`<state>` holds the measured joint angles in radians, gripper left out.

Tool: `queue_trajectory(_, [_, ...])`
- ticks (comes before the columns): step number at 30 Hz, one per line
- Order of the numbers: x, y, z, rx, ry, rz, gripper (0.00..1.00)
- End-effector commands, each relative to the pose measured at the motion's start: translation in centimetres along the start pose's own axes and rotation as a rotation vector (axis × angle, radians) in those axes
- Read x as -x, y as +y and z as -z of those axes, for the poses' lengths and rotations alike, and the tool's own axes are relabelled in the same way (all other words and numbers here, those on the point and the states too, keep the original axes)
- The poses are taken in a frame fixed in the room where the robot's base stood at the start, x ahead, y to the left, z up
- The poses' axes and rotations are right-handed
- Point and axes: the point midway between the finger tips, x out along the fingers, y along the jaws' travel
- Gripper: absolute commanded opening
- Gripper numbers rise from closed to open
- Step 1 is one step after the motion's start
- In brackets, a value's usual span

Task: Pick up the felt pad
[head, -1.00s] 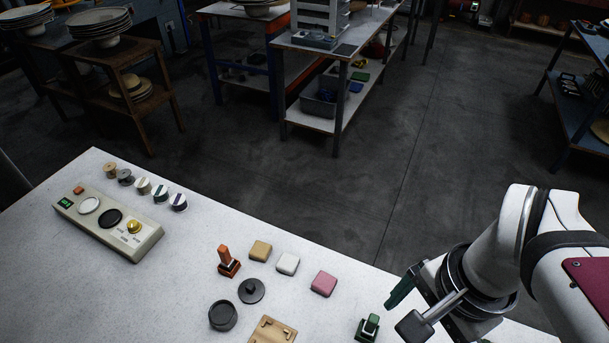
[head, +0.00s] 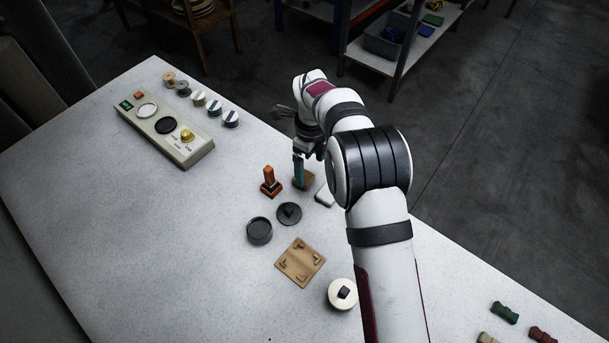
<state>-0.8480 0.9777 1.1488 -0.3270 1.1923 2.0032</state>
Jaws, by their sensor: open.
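Several small rounded blocks that look like pads stand near the table's far edge; I cannot tell for sure which is the felt pad. The pink pad is hidden behind my arm now.
An orange-brown stamp (head: 270,184) stands close left of my gripper. A black lidded disc (head: 289,214), a black cup (head: 259,231) and a wooden plate with brackets (head: 300,263) lie nearer. A control box (head: 185,145) sits far left. The left-front table is clear.

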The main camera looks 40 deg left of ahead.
Motion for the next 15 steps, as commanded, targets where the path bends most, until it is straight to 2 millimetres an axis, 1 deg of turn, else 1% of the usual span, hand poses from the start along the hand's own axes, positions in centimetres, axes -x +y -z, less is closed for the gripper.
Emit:
queue_trajectory(4, [-2.9,0.1,-0.6,0.002,0.003,-0.002,0.95])
queue_trajectory(7, [-4.5,0.1,-0.6,0.0,0.001,-0.001,0.95])
queue_trajectory(10, [-5.1,0.0,-0.6,-0.001,-0.001,0.002,0.95])
queue_trajectory(15, [-5.1,0.0,-0.6,0.0,-0.001,0.002,0.95])
